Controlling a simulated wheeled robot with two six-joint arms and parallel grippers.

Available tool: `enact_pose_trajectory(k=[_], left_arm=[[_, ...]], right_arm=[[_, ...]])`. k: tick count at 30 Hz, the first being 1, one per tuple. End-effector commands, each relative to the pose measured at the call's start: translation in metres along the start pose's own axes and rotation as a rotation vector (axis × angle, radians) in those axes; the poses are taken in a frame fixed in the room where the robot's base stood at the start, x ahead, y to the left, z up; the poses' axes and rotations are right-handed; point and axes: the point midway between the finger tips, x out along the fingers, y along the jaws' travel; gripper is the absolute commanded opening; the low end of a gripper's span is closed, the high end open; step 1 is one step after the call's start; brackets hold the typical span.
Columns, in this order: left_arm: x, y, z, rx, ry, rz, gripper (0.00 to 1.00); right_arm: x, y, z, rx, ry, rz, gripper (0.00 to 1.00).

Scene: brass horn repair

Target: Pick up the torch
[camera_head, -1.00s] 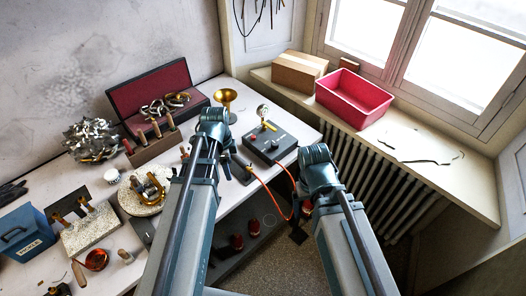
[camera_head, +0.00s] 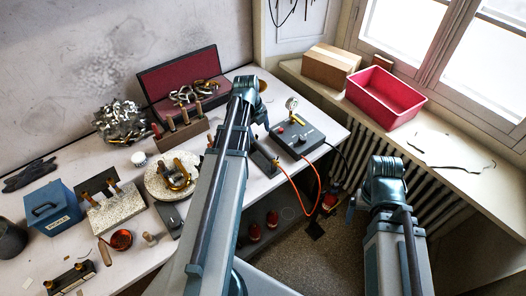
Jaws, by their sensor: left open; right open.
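The torch appears to rest in a small dark stand (camera_head: 264,158) beside the gauge box, where an orange hose (camera_head: 297,187) ends; my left forearm partly covers this spot, so its shape is unclear. My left gripper (camera_head: 263,118) is open and empty, above the bench beyond the stand and to the left of the gauge box. My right gripper (camera_head: 351,211) is open and empty, off the bench's right side, well apart from the torch.
A grey box with a gauge (camera_head: 298,138) stands at the bench's right end. A red-lined case (camera_head: 181,75), a wooden tool block (camera_head: 182,133), a round stone with brass parts (camera_head: 172,178) and a blue box (camera_head: 52,208) crowd the left. A pink bin (camera_head: 385,98) sits on the sill.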

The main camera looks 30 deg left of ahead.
Motion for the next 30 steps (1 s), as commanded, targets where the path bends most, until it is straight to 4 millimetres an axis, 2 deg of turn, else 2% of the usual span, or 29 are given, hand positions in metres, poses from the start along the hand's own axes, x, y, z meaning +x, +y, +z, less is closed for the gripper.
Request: enact_pose_trajectory(k=[1, 12, 23, 30], left_arm=[[0.013, 0.001, 0.000, 0.000, 0.000, 0.000, 0.72], [0.067, 0.001, 0.000, 0.000, 0.000, 0.000, 0.72], [0.074, 0.001, 0.001, 0.000, 0.000, 0.000, 0.72], [0.097, 0.005, 0.003, -0.001, 0.000, 0.000, 0.72]], right_arm=[[0.013, -0.001, -0.001, 0.000, 0.000, 0.000, 0.92], [0.065, -0.006, -0.004, 0.001, 0.000, 0.000, 0.92], [0.072, -0.007, -0.004, 0.001, 0.000, 0.000, 0.92], [0.096, -0.009, -0.006, 0.001, 0.000, 0.000, 0.92]])
